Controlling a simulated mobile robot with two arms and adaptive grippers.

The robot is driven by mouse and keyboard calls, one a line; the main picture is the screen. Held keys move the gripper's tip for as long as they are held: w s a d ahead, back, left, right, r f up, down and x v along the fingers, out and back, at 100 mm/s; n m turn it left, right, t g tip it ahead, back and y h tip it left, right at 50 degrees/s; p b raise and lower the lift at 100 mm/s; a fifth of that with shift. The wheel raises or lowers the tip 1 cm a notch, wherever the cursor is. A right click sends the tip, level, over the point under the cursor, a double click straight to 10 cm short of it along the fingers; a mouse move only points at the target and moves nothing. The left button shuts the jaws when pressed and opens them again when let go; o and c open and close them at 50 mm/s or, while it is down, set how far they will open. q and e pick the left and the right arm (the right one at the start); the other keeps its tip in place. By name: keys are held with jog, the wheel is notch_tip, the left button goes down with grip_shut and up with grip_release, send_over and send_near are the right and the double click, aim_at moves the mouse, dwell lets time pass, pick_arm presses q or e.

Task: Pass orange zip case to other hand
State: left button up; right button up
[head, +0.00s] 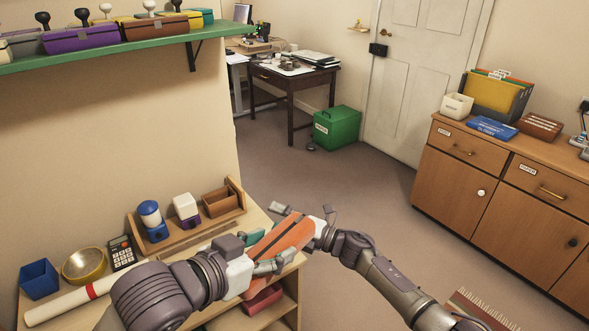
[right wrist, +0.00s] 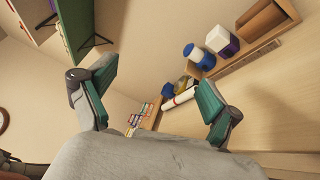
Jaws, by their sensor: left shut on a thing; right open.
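The orange zip case (head: 284,239) is a long, flat orange piece held aslant above the front of the wooden desk unit in the head view. My left gripper (head: 259,254) is shut on its lower left part, and its fingers hide some of that end. My right gripper (head: 305,211) is open beside the case's upper right end. I cannot tell whether it touches the case. In the right wrist view the right gripper (right wrist: 157,95) has its green-padded fingers wide apart, with nothing between them. The case does not show there.
Below stand a blue box (head: 39,279), a brass bowl (head: 84,264), a calculator (head: 122,252) and a wooden organizer (head: 235,186) with jars. A green shelf (head: 110,50) juts out at upper left. A wooden cabinet (head: 465,175) stands right.

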jog(key=s+a+r+n+g+h, duration=0.1)
jog(key=s+a+r+n+g, duration=0.1)
jog(key=s+r+n+g, duration=0.25)
jog(key=s+a+r+n+g+h, duration=0.1)
jog(key=a+r+n+g, duration=0.15)
jog(key=r+n, duration=0.45)
jog(key=s+a+r+n+g+h, duration=0.1)
jog(key=s+a+r+n+g, duration=0.15)
jog(key=r+n+g, duration=0.4)
jog(key=n+t+h, duration=0.5)
jog(key=n+h, duration=0.8)
jog(key=h, duration=0.1)
send_near(295, 218)
notch_tip(295, 218, down, 11)
jog(key=shift+f, duration=0.15)
